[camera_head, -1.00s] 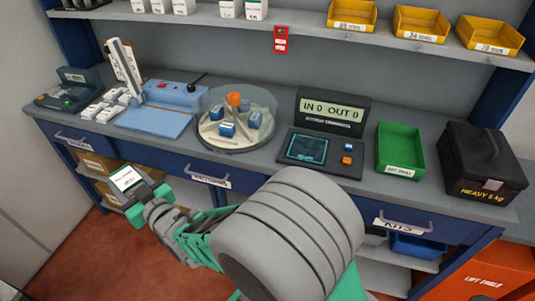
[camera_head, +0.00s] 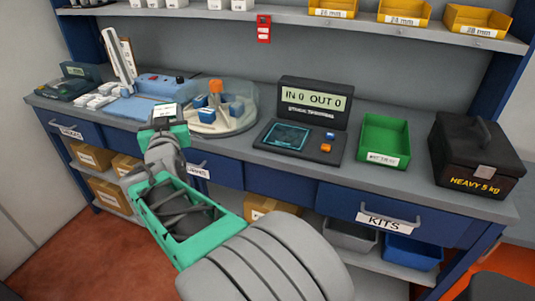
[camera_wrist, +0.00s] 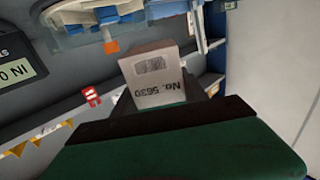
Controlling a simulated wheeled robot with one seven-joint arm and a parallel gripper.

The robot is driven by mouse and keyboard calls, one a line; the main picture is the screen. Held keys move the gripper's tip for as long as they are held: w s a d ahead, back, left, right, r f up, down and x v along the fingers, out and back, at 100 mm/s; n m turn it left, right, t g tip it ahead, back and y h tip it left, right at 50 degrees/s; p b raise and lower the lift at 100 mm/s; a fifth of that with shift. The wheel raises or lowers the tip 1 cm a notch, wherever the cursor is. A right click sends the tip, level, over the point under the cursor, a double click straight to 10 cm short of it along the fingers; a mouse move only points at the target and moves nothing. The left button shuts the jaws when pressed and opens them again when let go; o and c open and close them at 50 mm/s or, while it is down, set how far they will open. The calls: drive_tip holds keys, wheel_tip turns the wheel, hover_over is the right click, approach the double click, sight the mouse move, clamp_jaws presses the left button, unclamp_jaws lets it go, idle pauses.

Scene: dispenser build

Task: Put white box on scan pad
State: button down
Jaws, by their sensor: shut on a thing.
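The white box (camera_head: 165,110) is in my gripper (camera_head: 163,127), in front of the bench's front edge on the left side. In the wrist view the box (camera_wrist: 156,78) shows a label with "No. 5630" and a grey patch, appearing upside down. My gripper (camera_wrist: 160,105) is shut on it. The scan pad (camera_head: 288,136) is a dark panel with a teal square, on the bench right of the gripper. Nothing lies on it. A display (camera_head: 313,101) behind it reads "IN 0 OUT 0".
A round clear-walled carousel (camera_head: 222,115) with blue-and-white boxes stands left of the pad. A green tray (camera_head: 384,141) and a black case marked "HEAVY 5 kg" (camera_head: 476,152) stand to its right. A blue dispenser (camera_head: 155,88) and several white boxes (camera_head: 98,101) are at left. A shelf (camera_head: 390,35) hangs above.

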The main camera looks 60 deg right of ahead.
drive_tip(key=s+d+r+m+g+h+b, duration=0.3)
drive_tip(key=s+d+m+g+h+b, duration=0.5)
drive_tip(key=s+d, duration=0.9)
drive_tip(key=s+d+f+y, duration=0.1)
drive_tip(key=d+f, duration=0.2)
drive_tip(key=s+d+f+g+y, duration=0.1)
drive_tip(key=s+d+f, duration=0.1)
drive_tip(key=d+f, duration=0.1)
drive_tip(key=s+d+f+g, duration=0.1)
drive_tip(key=d+f, duration=0.2)
drive_tip(key=d, duration=0.1)
drive_tip(key=shift+s+d+n+y, duration=0.2)
drive_tip(key=shift+s+n+y, duration=0.1)
drive_tip(key=shift+y, duration=0.1)
drive_tip(key=shift+d+f, duration=0.15)
drive_tip(key=shift+f, duration=0.85)
drive_tip(key=shift+d+f, duration=0.15)
drive_tip(key=shift+f, duration=0.85)
